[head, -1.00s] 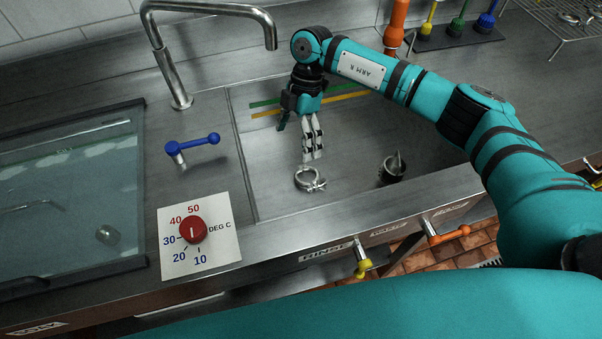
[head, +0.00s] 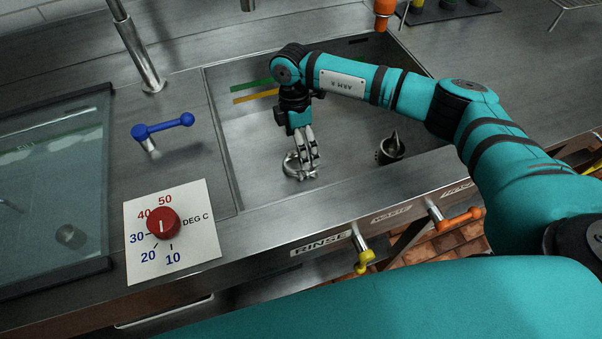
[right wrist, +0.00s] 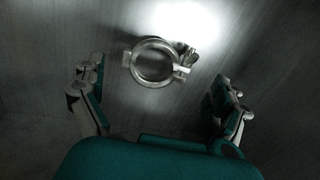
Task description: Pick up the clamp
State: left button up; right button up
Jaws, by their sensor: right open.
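The clamp (head: 293,168) is a silvery metal ring lying on the floor of the rinse sink, partly hidden by my gripper in the head view. In the right wrist view the clamp (right wrist: 154,63) lies ahead of and between the fingers, with its bolt side to the right. My right gripper (head: 307,163) points down into the sink at the clamp. In the right wrist view the right gripper (right wrist: 163,85) is open, its fingers wide apart on either side and holding nothing. I cannot tell from the head view whether a finger touches the clamp. My left gripper is not in view.
The sink (head: 245,140) has raised edges around the clamp. A dark cup-like part (head: 390,151) stands to the right. A blue lever (head: 163,128), a red dial (head: 164,223) and a tap (head: 146,75) are on the left. Yellow (head: 363,255) and orange (head: 455,218) handles stick out in front.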

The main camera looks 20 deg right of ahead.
aim_at(299, 165)
jog(key=f+b, duration=0.2)
jog(key=s+f+b, duration=0.1)
jog(key=f, duration=0.2)
jog(key=shift+s+a+f+b, duration=0.1)
jog(key=shift+f+b, duration=0.1)
jog(key=shift+b, duration=0.2)
jog(key=shift+r, duration=0.1)
jog(key=c, duration=1)
